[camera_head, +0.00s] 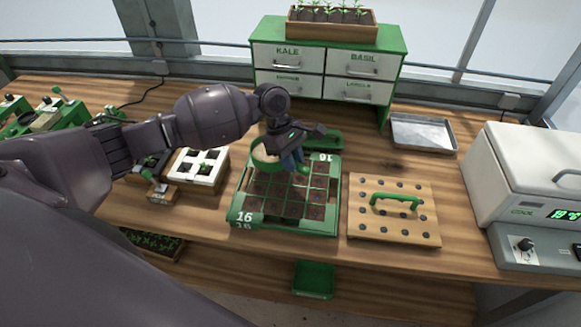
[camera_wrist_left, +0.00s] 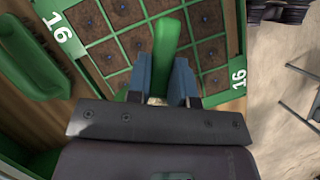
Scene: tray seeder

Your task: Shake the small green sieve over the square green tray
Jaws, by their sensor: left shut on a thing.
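The square green tray (camera_head: 285,229) lies on the bench, marked 16, with soil in its gridded cells. The small green sieve (camera_head: 262,163) is a round cup with pale grainy contents, above the tray's back left part. My left gripper (camera_head: 297,164) is shut on the sieve's green handle, over the tray. In the left wrist view the handle (camera_wrist_left: 168,38) stands between my blue fingertips (camera_wrist_left: 162,78); the sieve's cup is hidden there. My right gripper is not in view.
A wooden pegged board (camera_head: 420,233) with a green handle lies right of the tray. A metal pan (camera_head: 424,133) and a white machine (camera_head: 530,165) are farther right. A drawer cabinet (camera_head: 327,52) stands behind. A white-celled seedling box (camera_head: 196,166) is left.

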